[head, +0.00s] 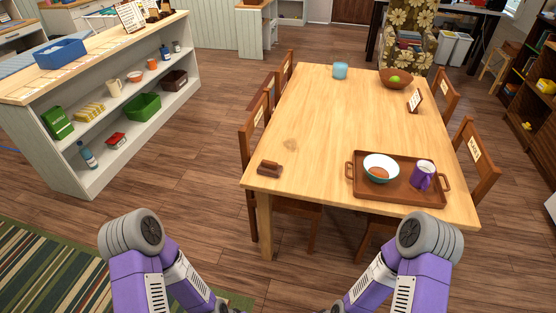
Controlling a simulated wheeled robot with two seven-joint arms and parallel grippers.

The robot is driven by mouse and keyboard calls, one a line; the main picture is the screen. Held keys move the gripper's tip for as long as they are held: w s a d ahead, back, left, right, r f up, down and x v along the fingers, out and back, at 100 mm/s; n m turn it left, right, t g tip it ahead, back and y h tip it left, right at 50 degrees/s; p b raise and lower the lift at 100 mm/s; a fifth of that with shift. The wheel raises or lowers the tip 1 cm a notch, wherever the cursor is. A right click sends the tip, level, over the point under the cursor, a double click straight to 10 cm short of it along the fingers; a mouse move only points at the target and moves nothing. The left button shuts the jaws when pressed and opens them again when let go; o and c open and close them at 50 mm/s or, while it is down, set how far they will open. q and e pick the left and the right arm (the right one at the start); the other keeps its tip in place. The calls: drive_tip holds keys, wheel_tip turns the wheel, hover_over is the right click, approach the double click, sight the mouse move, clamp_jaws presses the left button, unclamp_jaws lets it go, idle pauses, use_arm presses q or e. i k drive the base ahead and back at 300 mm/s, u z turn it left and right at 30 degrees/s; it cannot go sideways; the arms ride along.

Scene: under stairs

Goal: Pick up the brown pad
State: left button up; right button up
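A small brown pad (269,168) lies on the near left corner of the wooden table (330,130). It looks like a low block with a darker, stepped top. Nothing touches it except the tabletop. My two purple arms come in at the bottom of the head view and bend down towards the bottom edge. Only dark ends of the arms show at that edge, so both grippers are out of view. The pad is well ahead of both arms.
A brown tray (400,196) with a bowl (381,163) and a purple mug (422,176) stands right of the pad. Wooden chairs (249,140) line the table's sides. A white shelf unit (88,178) stands left. Open floor lies before the table.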

sight(266, 168)
drive_tip(key=u, duration=0.5)
drive_tip(key=i, duration=1)
drive_tip(key=z, duration=0.8)
